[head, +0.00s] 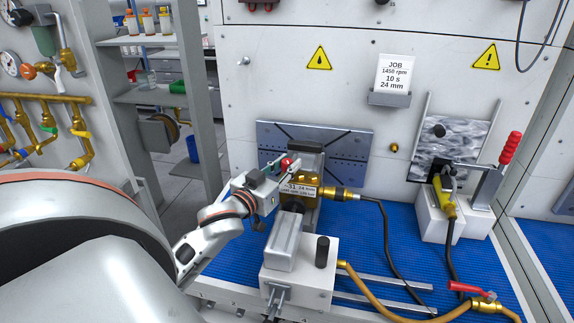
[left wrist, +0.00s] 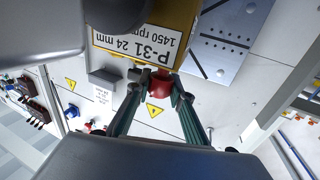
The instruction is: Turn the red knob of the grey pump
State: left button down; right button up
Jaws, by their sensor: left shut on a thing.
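The pump has a grey body (head: 286,243) and a brass-coloured block (head: 303,205) with a white label that reads P-31, 24 mm in the left wrist view. The red knob (head: 287,161) sits at the block's left side in the head view, partly hidden by my fingers. My left gripper (head: 281,166) reaches it from the left. In the left wrist view, the left gripper (left wrist: 162,88) has its two fingertips on either side of the red knob (left wrist: 160,86), shut on it. My right gripper is in neither view.
A dark hose runs from the brass fitting (head: 345,193) right of the pump. A black upright handle (head: 322,251) stands at the front. A clamp with a red handle (head: 510,149) is at the right. The blue mat (head: 385,250) is partly clear.

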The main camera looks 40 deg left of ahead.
aim_at(284, 168)
pick_arm(q)
jog(key=shift+n+y, duration=0.4)
jog(key=shift+y, duration=0.2)
jog(key=c, duration=1.8)
grip_release()
jog(key=shift+o, duration=0.2)
jog(key=shift+s, duration=0.2)
jog(key=shift+v, duration=3.6)
